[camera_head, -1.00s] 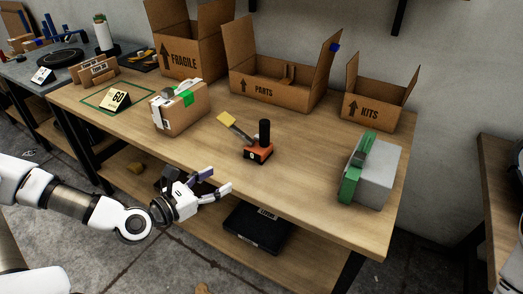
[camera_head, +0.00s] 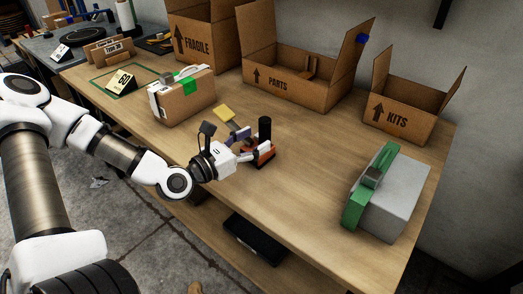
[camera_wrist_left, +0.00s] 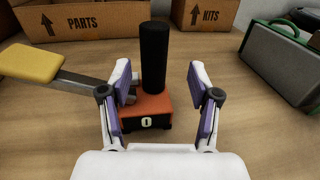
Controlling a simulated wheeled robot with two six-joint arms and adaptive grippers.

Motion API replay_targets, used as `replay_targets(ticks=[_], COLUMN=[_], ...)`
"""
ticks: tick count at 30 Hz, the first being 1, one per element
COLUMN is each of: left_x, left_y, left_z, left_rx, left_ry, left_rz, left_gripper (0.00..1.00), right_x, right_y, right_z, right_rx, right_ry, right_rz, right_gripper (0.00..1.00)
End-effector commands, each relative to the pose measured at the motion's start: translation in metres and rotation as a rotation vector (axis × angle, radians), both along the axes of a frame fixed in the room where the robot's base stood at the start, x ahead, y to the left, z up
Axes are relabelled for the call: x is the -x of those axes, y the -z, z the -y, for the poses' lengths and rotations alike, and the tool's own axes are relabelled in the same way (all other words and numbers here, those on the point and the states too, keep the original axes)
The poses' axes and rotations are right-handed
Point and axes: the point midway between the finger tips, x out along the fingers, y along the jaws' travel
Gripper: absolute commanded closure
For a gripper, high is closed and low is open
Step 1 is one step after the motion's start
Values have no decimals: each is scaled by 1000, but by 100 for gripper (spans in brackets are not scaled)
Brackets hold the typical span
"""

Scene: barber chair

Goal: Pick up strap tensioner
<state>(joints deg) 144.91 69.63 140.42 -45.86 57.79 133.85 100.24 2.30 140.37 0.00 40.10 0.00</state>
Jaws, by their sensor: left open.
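The strap tensioner (camera_head: 262,150) stands on the wooden workbench. It has an orange base marked "0", an upright black cylinder and a lever with a yellow pad. My left gripper (camera_head: 246,145) is at the tensioner, partly covering its base in the head view. In the left wrist view the open gripper (camera_wrist_left: 160,95) has its purple-padded fingers on either side of the tensioner's black cylinder (camera_wrist_left: 155,58). The yellow pad (camera_wrist_left: 30,62) and its lever extend left, outside the left finger. I cannot tell whether that finger touches the lever. My right gripper is out of view.
A taped carton (camera_head: 182,98) stands left of the tensioner. Open boxes marked FRAGILE (camera_head: 207,55), PARTS (camera_head: 285,85) and KITS (camera_head: 402,116) stand along the back. A grey case with a green part (camera_head: 395,205) is at right. The bench between is clear.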

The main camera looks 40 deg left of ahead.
Motion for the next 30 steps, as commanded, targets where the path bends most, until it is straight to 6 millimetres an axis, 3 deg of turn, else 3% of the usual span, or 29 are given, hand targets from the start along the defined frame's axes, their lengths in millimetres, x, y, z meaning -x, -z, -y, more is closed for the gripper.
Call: replay_targets(ticks=[10,20,25,30], left_x=[-43,-51,-50,-51], left_y=[-2,-6,-6,-6], left_z=[4,5,5,5], left_rx=[-9,0,0,0], left_ry=[2,0,0,0], left_rz=[0,1,1,3], left_gripper=[38,38,98,100], right_x=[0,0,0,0], right_y=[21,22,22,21], right_z=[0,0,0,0], right_rx=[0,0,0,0], right_ry=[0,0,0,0], right_rz=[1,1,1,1], right_gripper=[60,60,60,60])
